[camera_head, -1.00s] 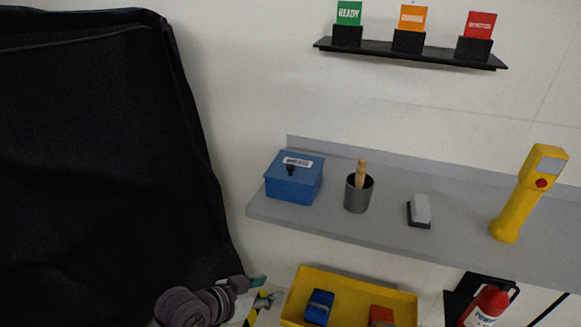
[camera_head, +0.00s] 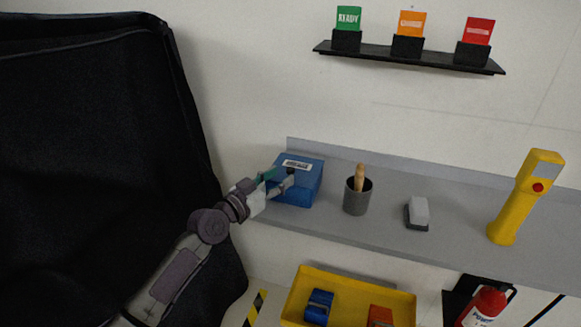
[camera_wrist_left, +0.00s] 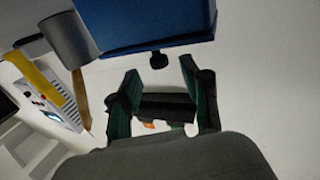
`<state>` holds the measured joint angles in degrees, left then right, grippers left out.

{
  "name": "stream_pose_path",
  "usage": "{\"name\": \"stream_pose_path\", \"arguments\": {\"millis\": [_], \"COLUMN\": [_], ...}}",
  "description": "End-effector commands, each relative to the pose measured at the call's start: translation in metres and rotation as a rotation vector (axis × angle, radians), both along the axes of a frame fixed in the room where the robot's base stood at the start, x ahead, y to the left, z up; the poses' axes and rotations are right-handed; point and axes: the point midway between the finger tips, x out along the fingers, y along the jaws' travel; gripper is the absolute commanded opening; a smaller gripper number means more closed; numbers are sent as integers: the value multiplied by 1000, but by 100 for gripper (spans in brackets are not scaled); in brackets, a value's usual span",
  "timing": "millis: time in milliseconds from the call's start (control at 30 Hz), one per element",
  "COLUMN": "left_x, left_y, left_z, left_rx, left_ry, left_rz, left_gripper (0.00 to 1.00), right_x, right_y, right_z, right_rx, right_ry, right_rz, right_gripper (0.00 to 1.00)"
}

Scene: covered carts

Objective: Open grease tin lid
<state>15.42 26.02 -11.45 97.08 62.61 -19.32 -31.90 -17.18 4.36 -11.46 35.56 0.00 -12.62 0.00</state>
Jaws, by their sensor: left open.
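The grease tin (camera_head: 297,193) is a blue box on the grey shelf, with its lid (camera_head: 306,171) closed, a pale label and a small black knob on the front. My left gripper (camera_head: 282,177) is open in front of the tin and hides part of its front left side. In the left wrist view the blue tin (camera_wrist_left: 145,25) is at the top, with the black knob (camera_wrist_left: 158,60) near the gap between the open fingertips (camera_wrist_left: 159,70). Nothing is held. I cannot tell whether the fingers touch the knob. My right gripper is not in view.
A grey cup (camera_head: 357,196) with a wooden handle stands just right of the tin on the shelf (camera_head: 455,222). Farther right are a grey-white block (camera_head: 418,211) and a yellow handheld device (camera_head: 515,210). A yellow bin (camera_head: 345,283) is below. A black cover (camera_head: 90,150) hangs left.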

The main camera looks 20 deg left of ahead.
Motion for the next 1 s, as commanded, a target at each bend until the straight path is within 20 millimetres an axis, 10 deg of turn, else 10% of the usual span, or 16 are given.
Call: {"name": "stream_pose_path", "arguments": {"millis": [300, 667, 1000], "left_x": [40, 44, 44], "left_y": [-18, -20, -20], "left_z": [0, -1, -1], "left_rx": [0, 1, 1], "left_ry": [0, 0, 0], "left_rz": [0, 0, 0], "left_gripper": [47, 47, 0], "right_x": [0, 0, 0], "right_y": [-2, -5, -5], "right_z": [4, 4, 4], "right_rx": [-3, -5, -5], "right_ry": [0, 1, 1], "right_rz": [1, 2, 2], "right_gripper": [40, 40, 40]}}
